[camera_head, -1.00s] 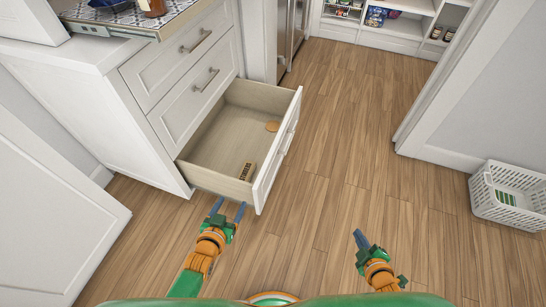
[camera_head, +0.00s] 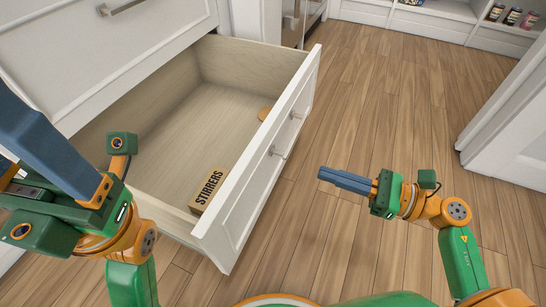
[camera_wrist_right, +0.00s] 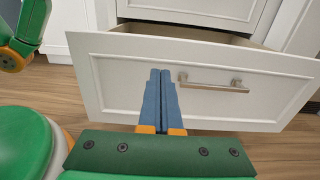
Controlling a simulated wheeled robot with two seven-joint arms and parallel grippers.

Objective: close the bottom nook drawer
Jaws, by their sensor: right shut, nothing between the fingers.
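The bottom nook drawer (camera_head: 285,135) is pulled well out of the white cabinet. Its front panel and bar handle (camera_head: 285,137) face right in the head view. A box marked STIRRERS (camera_head: 208,190) lies inside near the front. My right gripper (camera_head: 322,173) is shut and empty, to the right of the drawer front, its fingers pointing left toward it. In the right wrist view the shut fingers (camera_wrist_right: 160,75) appear before the drawer front (camera_wrist_right: 120,85), left of the handle (camera_wrist_right: 213,83). My left gripper (camera_head: 20,125) is at the left edge; its fingertips are partly cut off.
A closed drawer (camera_head: 90,50) sits above the open one. A round tan item (camera_head: 264,114) lies inside the open drawer near its front. The wooden floor (camera_head: 370,130) to the right is clear. A white door or wall panel (camera_head: 510,130) stands at far right.

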